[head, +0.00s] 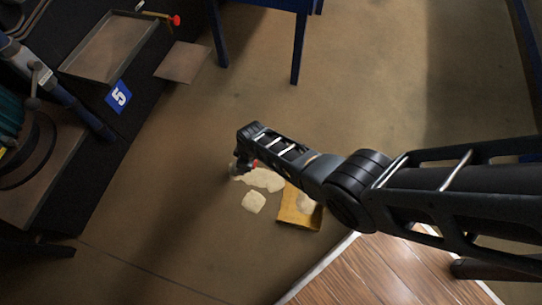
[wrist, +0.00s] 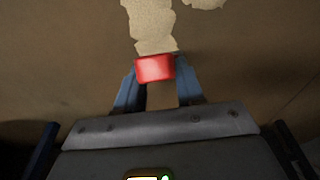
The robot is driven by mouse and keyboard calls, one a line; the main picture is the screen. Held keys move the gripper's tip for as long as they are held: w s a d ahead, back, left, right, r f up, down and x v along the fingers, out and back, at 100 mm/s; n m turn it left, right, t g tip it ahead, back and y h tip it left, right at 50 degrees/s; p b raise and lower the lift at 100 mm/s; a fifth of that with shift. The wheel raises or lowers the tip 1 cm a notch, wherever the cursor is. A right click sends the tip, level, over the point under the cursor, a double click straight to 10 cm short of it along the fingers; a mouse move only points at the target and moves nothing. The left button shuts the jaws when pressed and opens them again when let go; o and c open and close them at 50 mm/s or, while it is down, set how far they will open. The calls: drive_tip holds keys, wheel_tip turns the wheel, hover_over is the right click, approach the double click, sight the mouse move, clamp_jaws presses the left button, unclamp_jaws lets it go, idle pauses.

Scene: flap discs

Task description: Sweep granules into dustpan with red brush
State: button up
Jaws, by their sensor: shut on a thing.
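The red brush (wrist: 155,68) is between the blue fingers of my gripper (wrist: 160,80) in the wrist view. Pale granules (head: 264,179) lie on the floor just below my gripper, and a second patch (head: 254,201) lies nearer. In the wrist view granules (wrist: 150,22) are directly beyond the brush, close to or touching it. The yellow dustpan (head: 296,218) lies to the right of the granules, partly behind my arm, with a pale patch inside it.
A dark bench with a metal tray (head: 112,47) and a blue number 5 sign (head: 118,96) stands at the left. Blue table legs (head: 299,48) are at the back. A wood-plank surface (head: 385,272) lies at the lower right. The brown floor between is mostly clear.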

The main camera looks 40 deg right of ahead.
drive_tip(key=w+a, duration=0.1)
drive_tip(key=w+a+b, duration=0.1)
drive_tip(key=w, duration=0.1)
drive_tip(key=w+a+b, duration=0.1)
drive_tip(key=a, duration=0.1)
drive_tip(key=shift+w+r, duration=0.3)
drive_tip(key=shift+w, duration=0.1)
drive_tip(key=shift+w+a, duration=0.1)
drive_tip(key=shift+a, duration=0.05)
wheel_tip(320, 180, down, 4)
drive_tip(key=b, duration=0.4)
drive_tip(key=shift+r+p, duration=0.3)
drive_tip(key=shift+r, duration=0.05)
drive_tip(key=shift+f, duration=0.15)
drive_tip(key=shift+w+f, duration=0.1)
drive_tip(key=shift+f, duration=0.5)
drive_tip(key=shift+f, duration=0.1)
